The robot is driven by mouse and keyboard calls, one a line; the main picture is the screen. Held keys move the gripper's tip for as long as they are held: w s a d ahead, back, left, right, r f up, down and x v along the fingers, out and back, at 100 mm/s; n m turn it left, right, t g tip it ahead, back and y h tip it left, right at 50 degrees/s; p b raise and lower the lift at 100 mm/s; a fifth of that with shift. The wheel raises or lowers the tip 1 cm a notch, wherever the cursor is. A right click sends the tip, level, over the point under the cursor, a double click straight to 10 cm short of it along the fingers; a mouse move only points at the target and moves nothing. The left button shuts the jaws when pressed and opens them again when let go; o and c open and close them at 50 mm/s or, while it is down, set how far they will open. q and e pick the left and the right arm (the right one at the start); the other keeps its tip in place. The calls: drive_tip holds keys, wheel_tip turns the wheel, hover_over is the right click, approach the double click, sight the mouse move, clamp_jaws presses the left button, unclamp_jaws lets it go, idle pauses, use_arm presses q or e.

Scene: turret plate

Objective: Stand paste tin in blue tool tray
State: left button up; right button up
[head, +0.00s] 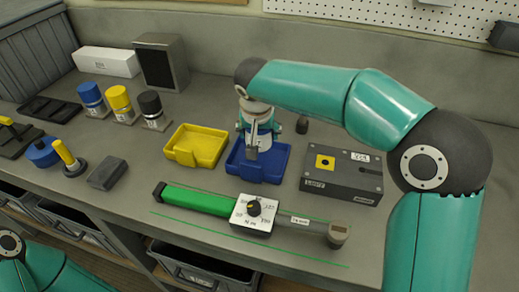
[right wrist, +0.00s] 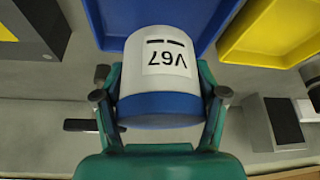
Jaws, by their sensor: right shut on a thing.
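A white tin with a blue band at one end and a "V67" label is held in my right gripper (head: 257,138). In the right wrist view the tin (right wrist: 160,70) lies between the two fingers, which press on its sides. The blue tool tray (head: 273,173) is on the bench directly below the gripper. It also shows behind the tin in the right wrist view (right wrist: 205,18). The gripper hides much of the tin in the head view, and I cannot tell whether its bottom touches the tray floor. My left gripper is out of view.
A yellow tray (head: 198,147) stands just left of the blue one. A dark grey box with a yellow square (head: 342,177) is close on the right. A green-handled tool with a dial (head: 253,214) lies in front. Several capped cylinders (head: 119,103) stand at left.

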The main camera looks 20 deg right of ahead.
sight(258, 137)
drive_tip(key=shift+f, duration=2.95)
drive_tip(key=shift+f, duration=0.15)
drive_tip(key=o, duration=1.5)
drive_tip(key=shift+s, duration=0.1)
drive_tip(key=shift+c, duration=0.2)
drive_tip(key=shift+r, duration=0.3)
drive_tip(key=v, duration=1.1)
drive_tip(key=shift+s+b, duration=0.1)
drive_tip(key=shift+b, duration=0.2)
drive_tip(key=shift+s+a+r, duration=0.1)
drive_tip(key=shift+s+r, duration=0.05)
drive_tip(key=shift+r, duration=0.15)
